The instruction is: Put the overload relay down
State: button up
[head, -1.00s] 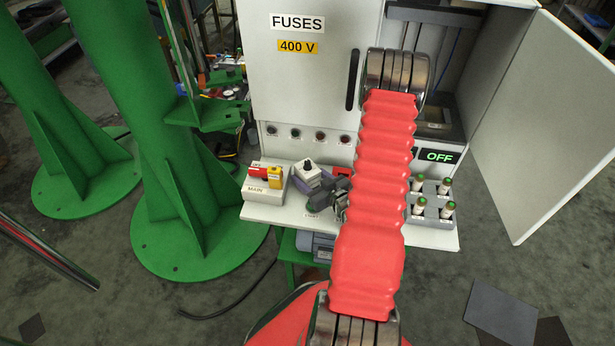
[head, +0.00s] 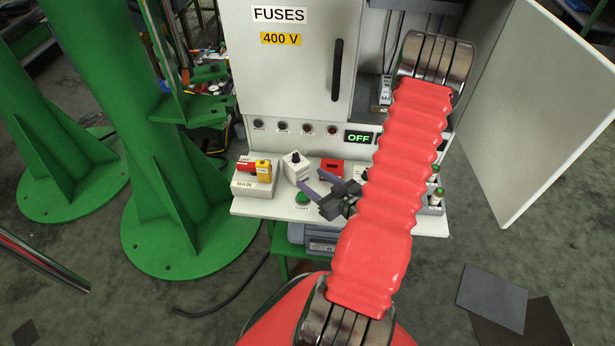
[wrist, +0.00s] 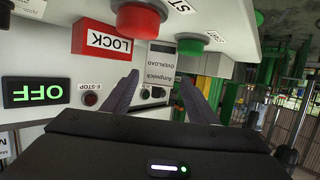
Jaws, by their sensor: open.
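The overload relay (head: 296,166) is a small white block with a black knob. It stands on the shelf in front of the cabinet, between the MAIN block and a red part. In the wrist view the relay (wrist: 161,70) shows its OVERLOAD label, upside down, beyond and between the fingertips. My gripper (head: 313,181) is open and empty, just to the right of the relay, its two purple fingers pointing at it. In the wrist view my gripper (wrist: 160,88) shows both fingers apart, with a gap to the relay's sides.
The green START button (head: 302,198) lies just below the fingers. The red LOCK block (wrist: 108,42) is close by. The MAIN block (head: 252,188) sits left on the shelf. A fuse rack (head: 432,208) is partly behind my arm. The cabinet door (head: 545,110) stands open at right.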

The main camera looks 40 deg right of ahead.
jog(key=shift+v, duration=1.15)
